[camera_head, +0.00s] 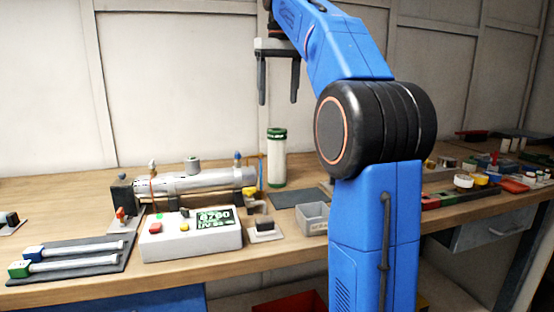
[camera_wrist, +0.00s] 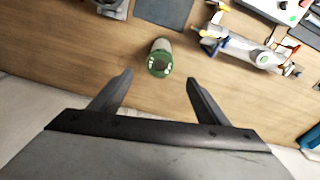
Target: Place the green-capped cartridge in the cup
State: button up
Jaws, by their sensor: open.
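The green-capped cartridge (camera_head: 277,163) is a pale cylinder with a green top and a green band at its base. It stands upright at the back of the wooden bench, right of the metal reactor tube. The wrist view shows its green end (camera_wrist: 159,64) just ahead of my fingers. My gripper (camera_head: 278,102) hangs above the cartridge, apart from it, with its fingers spread and empty. In the wrist view my gripper (camera_wrist: 159,77) is also open. A small grey open-topped container (camera_head: 314,218) sits at the bench front; I cannot tell if it is the cup.
The metal reactor tube (camera_head: 200,182) and a control box with a green display (camera_head: 190,242) stand left of the cartridge. A dark mat (camera_head: 291,199) lies in front of it. Two tubes with blue and green ends lie on a dark tray (camera_head: 110,262) at left.

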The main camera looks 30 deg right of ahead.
aim_at(277, 148)
jog(key=f, duration=0.5)
jog(key=w+f+m, duration=0.1)
jog(key=f, duration=0.5)
jog(key=f+m, duration=0.1)
jog(key=f, duration=0.5)
jog(key=shift+w+d, duration=0.25)
jog(key=shift+w, duration=0.1)
jog(key=c, duration=1.3)
jog(key=shift+r, duration=0.15)
